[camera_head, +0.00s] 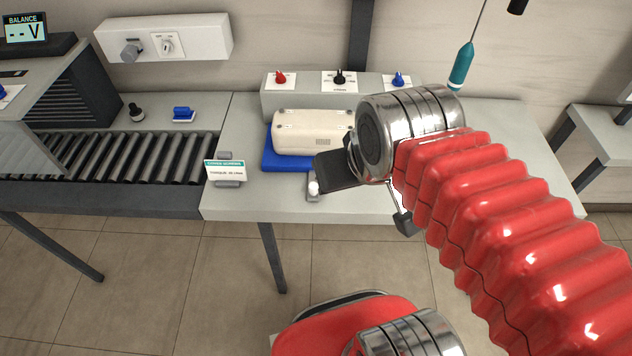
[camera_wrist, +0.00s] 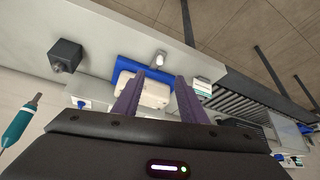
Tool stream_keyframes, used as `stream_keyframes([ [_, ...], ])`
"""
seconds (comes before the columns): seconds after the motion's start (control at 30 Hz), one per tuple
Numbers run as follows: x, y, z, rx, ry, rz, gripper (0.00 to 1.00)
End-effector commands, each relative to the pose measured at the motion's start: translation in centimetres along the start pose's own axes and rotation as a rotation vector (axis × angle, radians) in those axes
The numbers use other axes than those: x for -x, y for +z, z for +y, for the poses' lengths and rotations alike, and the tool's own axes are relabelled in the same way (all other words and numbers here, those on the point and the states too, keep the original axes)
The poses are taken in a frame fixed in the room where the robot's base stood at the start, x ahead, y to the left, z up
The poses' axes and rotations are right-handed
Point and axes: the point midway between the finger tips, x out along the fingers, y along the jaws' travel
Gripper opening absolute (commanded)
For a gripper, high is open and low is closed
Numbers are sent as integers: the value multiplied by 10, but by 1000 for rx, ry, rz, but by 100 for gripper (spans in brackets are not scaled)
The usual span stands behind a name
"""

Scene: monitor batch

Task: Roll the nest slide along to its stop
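The blue nest slide (camera_head: 270,160) lies on the grey bench and bears a white monitor case (camera_head: 305,128). The slide shows in the wrist view as a blue strip (camera_wrist: 128,70) around the case (camera_wrist: 150,90). A pale rounded knob (camera_head: 314,188) stands at the slide's front side and shows in the wrist view (camera_wrist: 160,58). My gripper (camera_wrist: 157,82) is open, its two dark fingers apart with the case seen between them. Nothing shows held. In the head view my wrist covers the slide's right part and the fingertips cannot be made out. The stop cannot be made out.
A roller conveyor (camera_head: 110,158) adjoins the bench at left, with a small sign (camera_head: 225,170) at the joint. A teal screwdriver (camera_head: 462,66) hangs at right. A dark block (camera_wrist: 65,55) sits near the bench's front edge. A panel with red, black and blue knobs (camera_head: 310,97) stands behind.

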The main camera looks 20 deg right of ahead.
Motion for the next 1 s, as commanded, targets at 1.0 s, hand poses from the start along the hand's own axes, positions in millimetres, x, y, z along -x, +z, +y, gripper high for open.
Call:
stream_keyframes([
  [1.0, -98, -91, -4, -668, 124, -345, 38],
])
